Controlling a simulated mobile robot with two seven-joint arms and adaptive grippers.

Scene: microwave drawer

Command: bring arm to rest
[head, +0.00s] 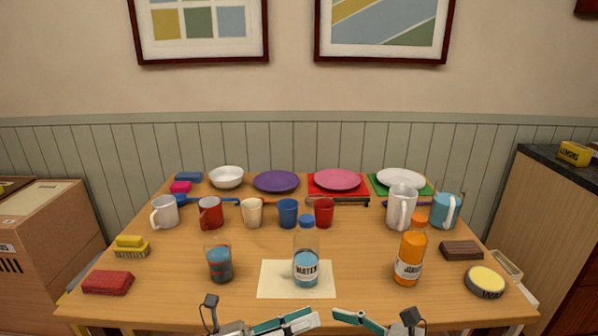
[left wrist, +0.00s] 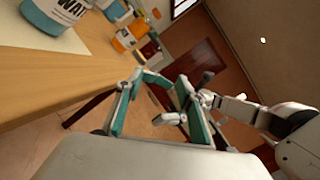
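My left gripper (head: 290,321) shows at the bottom edge of the head view, just in front of the table (head: 180,311). In the left wrist view, the left gripper (left wrist: 160,80) has its teal fingers apart, with nothing between them. My right gripper (head: 360,320) is partly in view at the bottom of the head view, to the right of the left one. Its opening is cut off there, and I see nothing held in it.
A water bottle (head: 306,262) stands on a pale mat (head: 268,289) near the front. A tumbler (head: 219,264) and an orange juice bottle (head: 409,258) flank it. Mugs, cups and plates fill the back. A red sponge (head: 107,282) lies front left, a round tin (head: 485,282) front right.

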